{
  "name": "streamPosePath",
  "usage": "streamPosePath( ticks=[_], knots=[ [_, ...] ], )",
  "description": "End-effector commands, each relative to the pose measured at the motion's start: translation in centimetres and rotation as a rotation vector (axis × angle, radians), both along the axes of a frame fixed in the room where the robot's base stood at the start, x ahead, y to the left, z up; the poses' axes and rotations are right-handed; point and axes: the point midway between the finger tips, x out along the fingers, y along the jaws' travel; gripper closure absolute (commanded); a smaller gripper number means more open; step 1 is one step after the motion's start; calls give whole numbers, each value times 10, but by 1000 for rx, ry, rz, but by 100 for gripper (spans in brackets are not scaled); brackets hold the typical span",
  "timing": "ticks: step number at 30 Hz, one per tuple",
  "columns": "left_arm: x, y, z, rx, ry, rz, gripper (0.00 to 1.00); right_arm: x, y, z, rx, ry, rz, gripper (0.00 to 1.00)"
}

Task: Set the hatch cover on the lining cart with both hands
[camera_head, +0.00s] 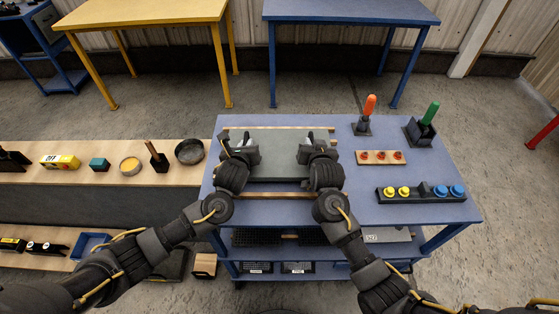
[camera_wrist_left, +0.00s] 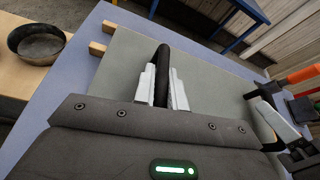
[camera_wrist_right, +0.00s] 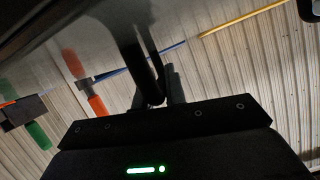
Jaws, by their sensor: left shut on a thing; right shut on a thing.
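The hatch cover (camera_head: 278,144) is a flat grey-green panel over the blue lining cart (camera_head: 350,196), lying across wooden strips. Whether it touches them or hangs just above I cannot tell. My left gripper (camera_head: 241,145) is shut on a black handle (camera_wrist_left: 162,62) at the cover's left side; its pale fingers (camera_wrist_left: 162,88) sit either side of it. My right gripper (camera_head: 307,146) is shut on the handle at the cover's right side. In the right wrist view a dark handle (camera_wrist_right: 146,70) runs down to the fingers, which are in shadow.
On the cart's right are an orange-handled tool (camera_head: 370,104), a green-handled tool (camera_head: 430,113), a wooden block with red knobs (camera_head: 380,158) and a black strip with yellow and blue buttons (camera_head: 420,193). A wooden bench (camera_head: 110,178) with several items stands left.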

Motion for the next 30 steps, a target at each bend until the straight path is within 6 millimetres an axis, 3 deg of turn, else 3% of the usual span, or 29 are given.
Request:
streamPosePath(
  ticks=[4,5,9,20,25,30],
  knots=[
    [2,1,-10,-4,-5,4,100,0,0,-11,1,-4,0,100],
    [1,1,-10,-2,-1,3,85,0,0,-11,1,1,-1,85],
    [1,1,-9,-1,0,3,66,0,0,-9,0,1,-1,66],
    [-3,0,-7,0,-1,-1,66,0,0,-9,0,0,0,66],
    [-25,2,1,-2,0,-2,66,0,0,-9,0,0,0,66],
    [-63,3,17,-7,-1,-3,66,0,0,-9,0,0,0,66]
  ],
)
